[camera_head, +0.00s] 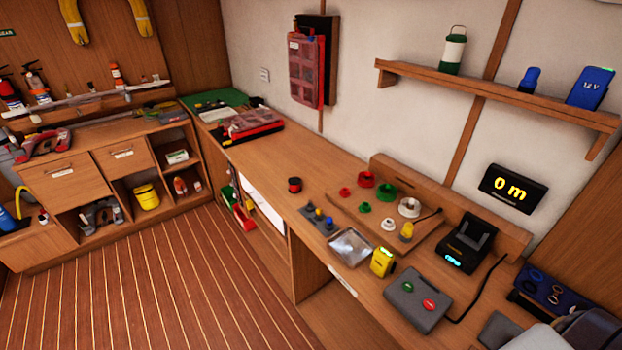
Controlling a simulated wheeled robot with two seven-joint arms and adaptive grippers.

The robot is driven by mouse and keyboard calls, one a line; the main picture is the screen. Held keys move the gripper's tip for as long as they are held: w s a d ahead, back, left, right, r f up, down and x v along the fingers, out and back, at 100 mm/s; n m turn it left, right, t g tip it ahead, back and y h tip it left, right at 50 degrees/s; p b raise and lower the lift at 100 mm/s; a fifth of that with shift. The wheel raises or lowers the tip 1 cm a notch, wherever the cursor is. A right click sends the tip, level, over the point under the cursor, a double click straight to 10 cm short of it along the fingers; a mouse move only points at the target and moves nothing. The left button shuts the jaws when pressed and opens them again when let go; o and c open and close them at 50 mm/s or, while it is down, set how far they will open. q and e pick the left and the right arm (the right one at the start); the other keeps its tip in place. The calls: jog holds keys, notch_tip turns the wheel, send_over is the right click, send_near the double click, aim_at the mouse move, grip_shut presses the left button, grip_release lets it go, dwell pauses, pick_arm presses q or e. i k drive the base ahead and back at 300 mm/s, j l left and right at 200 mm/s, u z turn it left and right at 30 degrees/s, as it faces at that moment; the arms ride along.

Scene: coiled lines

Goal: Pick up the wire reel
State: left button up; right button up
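A small reel with a red body and dark ends (294,184) stands alone on the long wooden bench, left of the picture's centre. It looks like the wire reel, and nothing touches it. Red, green and white round pieces also sit further right, including a white ring-shaped one (409,207) that could be another spool. Neither gripper can be made out. Grey and black shapes are cut off at the bottom right corner, and I cannot tell whether they are part of my arm.
Right of the reel are a dark block with small knobs (318,220), a clear shallow tray (351,245), a yellow device (382,262) and a grey button box (418,300). A black display (513,189) reads "0 m". Bench left of the reel is mostly clear. A shelf (490,90) juts from the wall.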

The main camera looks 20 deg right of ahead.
aim_at(294, 181)
jog(key=i+j+z, duration=0.25)
jog(key=z, duration=0.2)
jog(key=i+j+z, duration=0.6)
jog(key=j, duration=0.15)
jog(key=i+j+z, duration=0.2)
jog(key=j, duration=0.15)
